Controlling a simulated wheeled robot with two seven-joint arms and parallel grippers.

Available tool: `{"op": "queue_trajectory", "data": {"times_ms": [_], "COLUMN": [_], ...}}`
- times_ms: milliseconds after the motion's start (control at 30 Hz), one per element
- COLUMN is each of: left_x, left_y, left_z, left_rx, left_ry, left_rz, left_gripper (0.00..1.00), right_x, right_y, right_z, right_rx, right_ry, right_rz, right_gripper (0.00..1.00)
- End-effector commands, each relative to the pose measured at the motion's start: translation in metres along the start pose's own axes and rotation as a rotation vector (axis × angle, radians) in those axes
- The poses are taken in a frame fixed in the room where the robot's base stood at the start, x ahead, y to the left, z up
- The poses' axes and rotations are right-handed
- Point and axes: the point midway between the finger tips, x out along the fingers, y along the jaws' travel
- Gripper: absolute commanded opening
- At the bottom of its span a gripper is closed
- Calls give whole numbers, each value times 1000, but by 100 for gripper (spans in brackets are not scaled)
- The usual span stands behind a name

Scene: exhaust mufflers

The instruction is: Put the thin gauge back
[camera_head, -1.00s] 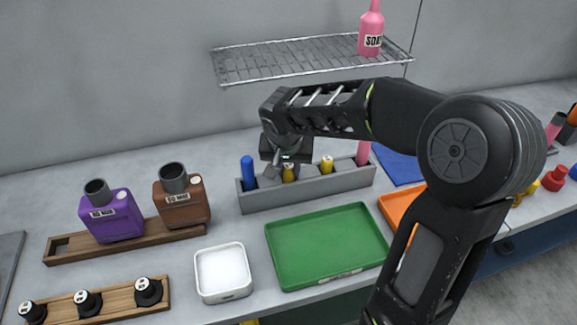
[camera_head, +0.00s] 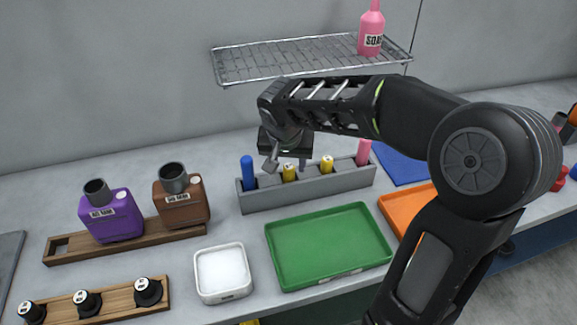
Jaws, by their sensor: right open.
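My right gripper (camera_head: 287,162) is open above the grey rack (camera_head: 310,192), with its fingertips to either side of and over a short yellow gauge (camera_head: 289,173). It holds nothing that I can see. That yellow gauge stands upright in the rack. A second yellow gauge (camera_head: 326,165) stands to its right, a taller blue one (camera_head: 247,173) at the left end, and a pink one (camera_head: 363,152) near the right end. I cannot tell by thickness which one is the thin gauge. My left gripper is not in view.
A green tray (camera_head: 330,281) lies empty in front of the rack, with a white dish (camera_head: 207,292) to its left. Purple (camera_head: 112,220) and brown (camera_head: 183,208) mufflers stand on a wooden board at left. A wire shelf (camera_head: 240,76) hangs behind. An orange tray (camera_head: 392,212) is partly behind my arm.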

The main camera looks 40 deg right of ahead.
Motion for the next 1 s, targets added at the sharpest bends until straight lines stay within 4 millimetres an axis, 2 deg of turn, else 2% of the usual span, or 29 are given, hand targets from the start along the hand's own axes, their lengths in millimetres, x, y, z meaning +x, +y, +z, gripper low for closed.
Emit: {"op": "queue_trajectory", "data": {"times_ms": [300, 433, 600, 1000], "left_x": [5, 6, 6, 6], "left_y": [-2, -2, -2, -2], "left_z": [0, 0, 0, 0], "left_rx": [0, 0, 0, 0], "left_ry": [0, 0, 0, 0], "left_rz": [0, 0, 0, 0], "left_gripper": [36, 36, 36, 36], "right_x": [-66, -86, -96, -96], "right_y": [-1, 0, 0, 0], "right_z": [0, 0, 0, 0], "right_rx": [0, 1, 1, 0], "right_ry": [3, 1, 0, 0], "right_rz": [-3, -1, 0, 0], "right_gripper": [48, 48, 48, 48]}}
